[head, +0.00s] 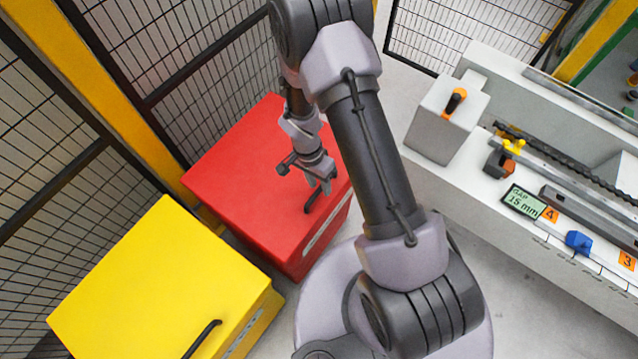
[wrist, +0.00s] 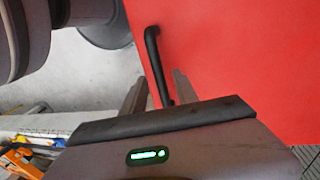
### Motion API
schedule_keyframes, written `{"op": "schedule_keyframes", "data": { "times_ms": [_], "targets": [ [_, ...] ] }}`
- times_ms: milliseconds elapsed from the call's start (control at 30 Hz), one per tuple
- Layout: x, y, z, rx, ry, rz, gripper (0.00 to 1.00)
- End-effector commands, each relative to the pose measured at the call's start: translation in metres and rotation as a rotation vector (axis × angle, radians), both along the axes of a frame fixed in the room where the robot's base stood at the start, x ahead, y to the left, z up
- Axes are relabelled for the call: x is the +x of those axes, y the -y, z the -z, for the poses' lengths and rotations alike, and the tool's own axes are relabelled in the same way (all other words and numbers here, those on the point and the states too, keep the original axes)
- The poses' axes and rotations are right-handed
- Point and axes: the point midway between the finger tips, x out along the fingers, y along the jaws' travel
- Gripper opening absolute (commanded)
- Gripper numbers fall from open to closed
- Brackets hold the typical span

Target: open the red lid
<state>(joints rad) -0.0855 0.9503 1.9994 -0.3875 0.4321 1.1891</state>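The red lid (head: 245,175) is the flat top of a red box and lies shut. It fills much of the wrist view (wrist: 240,60). Its black bar handle (head: 313,202) is near the lid's right edge and shows in the wrist view (wrist: 153,62). My gripper (head: 321,186) is over the lid, close to the handle. In the wrist view my gripper (wrist: 160,90) has its two fingers apart, with the handle's near end seen between them. I cannot tell whether the fingers touch the handle.
A yellow box (head: 150,285) with a black handle (head: 203,338) stands at the lower left. Mesh fencing (head: 200,50) with yellow posts is behind the boxes. A white bench (head: 520,210) with rails, a gap display (head: 523,202) and coloured parts stands at the right.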

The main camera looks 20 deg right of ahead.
Motion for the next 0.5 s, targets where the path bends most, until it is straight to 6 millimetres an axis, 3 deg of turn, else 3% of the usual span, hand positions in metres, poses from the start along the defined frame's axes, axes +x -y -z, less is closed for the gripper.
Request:
{"op": "schedule_keyframes", "data": {
  "times_ms": [133, 300, 500],
  "targets": [
    [0.0000, 0.0000, -0.0006, 0.000, 0.000, 0.000, 0.34],
    [0.0000, 0.0000, -0.0007, 0.000, 0.000, 0.000, 0.01],
    [0.0000, 0.0000, -0.0007, 0.000, 0.000, 0.000, 0.00]
  ]
}}
